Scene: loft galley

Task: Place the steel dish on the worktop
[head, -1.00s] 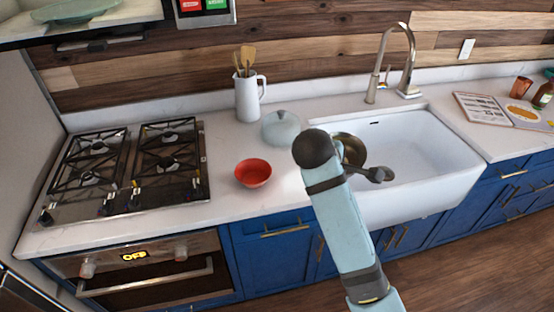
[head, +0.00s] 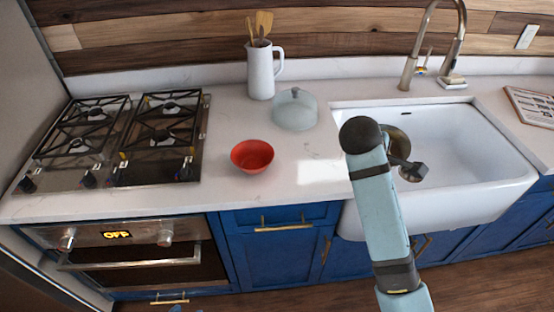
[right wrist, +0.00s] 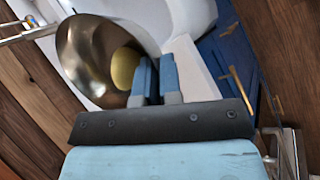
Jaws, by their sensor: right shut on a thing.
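The steel dish (head: 398,138) is a shiny metal bowl, partly hidden behind my right arm in the head view. It appears over the left part of the sink. My right gripper (head: 408,170) is shut on its rim. In the right wrist view the dish (right wrist: 85,55) fills the upper left, with the blue fingers (right wrist: 154,80) at its edge. A rounded yellow thing (right wrist: 124,68) shows inside the dish. The white worktop (head: 315,150) runs between hob and sink.
A red bowl (head: 252,156), a glass dome (head: 295,110) and a white jug of utensils (head: 261,72) stand on the worktop. The white sink (head: 470,150) with its faucet (head: 432,45) is to the right, the gas hob (head: 120,140) to the left. Worktop between red bowl and sink is clear.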

